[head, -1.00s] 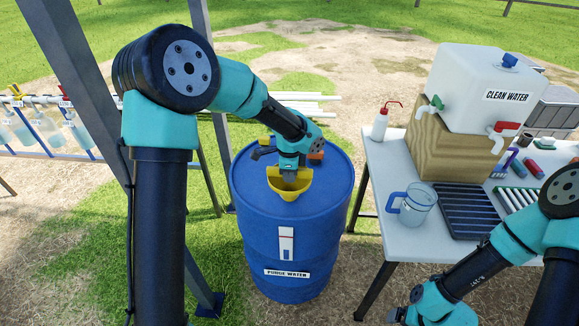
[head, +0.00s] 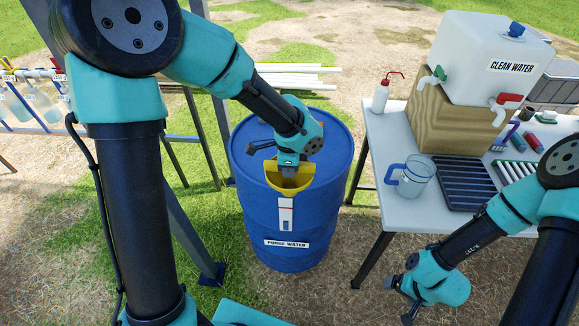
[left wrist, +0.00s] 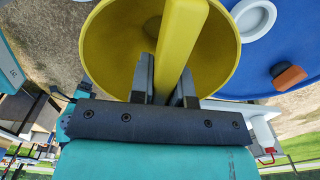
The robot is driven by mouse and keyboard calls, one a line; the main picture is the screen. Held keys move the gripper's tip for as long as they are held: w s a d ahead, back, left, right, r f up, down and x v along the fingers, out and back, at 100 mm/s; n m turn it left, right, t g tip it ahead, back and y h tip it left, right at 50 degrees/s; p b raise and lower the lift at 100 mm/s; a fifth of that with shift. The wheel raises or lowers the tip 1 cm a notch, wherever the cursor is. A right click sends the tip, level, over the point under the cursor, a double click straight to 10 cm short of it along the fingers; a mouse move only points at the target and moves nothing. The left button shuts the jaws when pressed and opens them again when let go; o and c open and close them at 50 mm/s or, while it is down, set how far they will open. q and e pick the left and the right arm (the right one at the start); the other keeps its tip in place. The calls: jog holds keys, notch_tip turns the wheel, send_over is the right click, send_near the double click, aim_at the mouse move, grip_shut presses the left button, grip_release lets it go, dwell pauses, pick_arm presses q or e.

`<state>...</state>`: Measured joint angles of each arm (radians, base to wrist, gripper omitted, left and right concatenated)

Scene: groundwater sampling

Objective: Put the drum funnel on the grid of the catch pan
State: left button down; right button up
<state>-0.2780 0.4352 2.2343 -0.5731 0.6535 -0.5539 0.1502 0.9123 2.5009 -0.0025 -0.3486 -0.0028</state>
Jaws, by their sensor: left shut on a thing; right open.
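The yellow drum funnel (head: 304,178) is at the front part of the blue drum's top in the head view. My left gripper (head: 286,165) is shut on it. In the left wrist view the fingers (left wrist: 162,80) pinch a yellow strip on the funnel (left wrist: 110,50). I cannot tell whether the funnel touches the drum. The black slatted tray on the white table, which looks like the catch pan with its grid (head: 466,184), is empty. My right gripper (head: 406,300) is open and empty, low in front of the table.
The blue drum (head: 287,225) stands left of the white table (head: 400,232). A clear jug (head: 412,178) is just left of the pan. A wooden block (head: 455,122) with the water container (head: 492,70) is behind it. A slotted rack (head: 515,172) lies to its right.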

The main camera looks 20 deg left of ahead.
pick_arm(q)
jog(key=w+a+r+n, duration=0.1)
jog(key=w+r+n, duration=0.3)
jog(key=r+n, duration=0.3)
jog(key=w+a+r+n, duration=0.2)
jog(key=w+r+n, duration=0.1)
jog(key=r+n, duration=0.5)
jog(key=shift+w, duration=0.4)
